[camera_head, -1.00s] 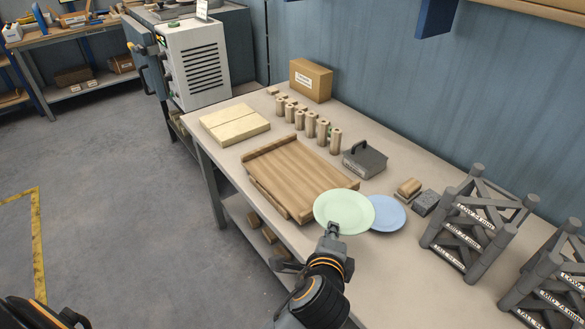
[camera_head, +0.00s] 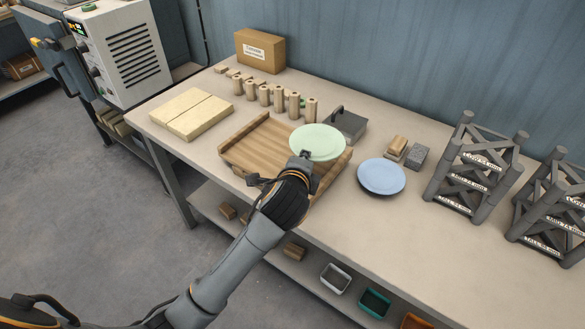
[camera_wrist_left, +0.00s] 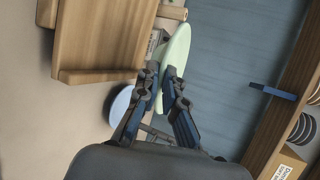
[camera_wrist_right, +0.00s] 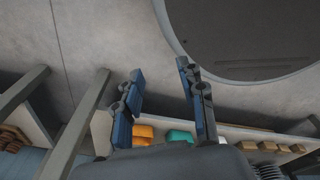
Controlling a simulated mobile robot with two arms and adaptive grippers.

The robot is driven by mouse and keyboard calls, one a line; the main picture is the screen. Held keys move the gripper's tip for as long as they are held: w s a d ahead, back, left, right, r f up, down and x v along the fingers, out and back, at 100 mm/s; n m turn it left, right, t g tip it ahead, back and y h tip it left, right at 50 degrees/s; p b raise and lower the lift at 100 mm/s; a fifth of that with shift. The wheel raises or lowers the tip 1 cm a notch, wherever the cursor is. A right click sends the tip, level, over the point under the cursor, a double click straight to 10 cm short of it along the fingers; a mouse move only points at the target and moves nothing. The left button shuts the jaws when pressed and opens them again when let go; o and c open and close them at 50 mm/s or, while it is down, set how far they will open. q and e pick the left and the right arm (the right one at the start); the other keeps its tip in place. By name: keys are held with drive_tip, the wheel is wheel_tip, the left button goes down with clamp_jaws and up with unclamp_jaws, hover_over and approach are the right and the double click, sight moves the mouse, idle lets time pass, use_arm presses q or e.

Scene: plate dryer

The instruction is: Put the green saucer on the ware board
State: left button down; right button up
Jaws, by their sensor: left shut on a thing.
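The green saucer (camera_head: 317,142) is held by its near edge in my left gripper (camera_head: 305,156). In the head view it overlaps the right part of the wooden ware board (camera_head: 262,142), which has raised strips at its ends. In the left wrist view the saucer (camera_wrist_left: 175,65) shows nearly edge-on between the fingertips (camera_wrist_left: 161,88), beside the board (camera_wrist_left: 105,35) and apart from it. A blue saucer (camera_head: 381,177) lies on the table right of the board. My right gripper (camera_wrist_right: 160,85) shows only in its wrist view, fingers apart and empty.
A grey block with a handle (camera_head: 346,124) stands behind the green saucer. Several wooden cylinders (camera_head: 264,94) line the table behind the board. Dark racks (camera_head: 474,165) stand at the right. Bare tabletop (camera_head: 350,225) lies in front of the blue saucer.

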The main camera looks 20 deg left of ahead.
use_arm(q)
drive_tip(key=w+a+f, duration=0.1)
drive_tip(key=f, duration=0.2)
drive_tip(key=w+a+f, duration=0.1)
drive_tip(key=shift+w+a+f, duration=0.15)
drive_tip(key=shift+w+a, duration=0.15)
drive_tip(key=shift+a, duration=0.05)
drive_tip(key=shift+w+a+f, duration=0.2)
drive_tip(key=shift+w+f, duration=0.1)
drive_tip(key=shift+f, duration=0.15)
drive_tip(key=f, duration=0.3)
drive_tip(key=shift+w+a+f, duration=0.2)
drive_tip(key=shift+a+f, duration=0.05)
drive_tip(key=shift+f, duration=0.3)
drive_tip(key=c, duration=1.5)
unclamp_jaws()
drive_tip(key=shift+o, duration=0.2)
use_arm(e)
drive_tip(key=shift+a+r, duration=0.3)
drive_tip(key=shift+a, duration=0.1)
use_arm(q)
drive_tip(key=shift+r, duration=0.1)
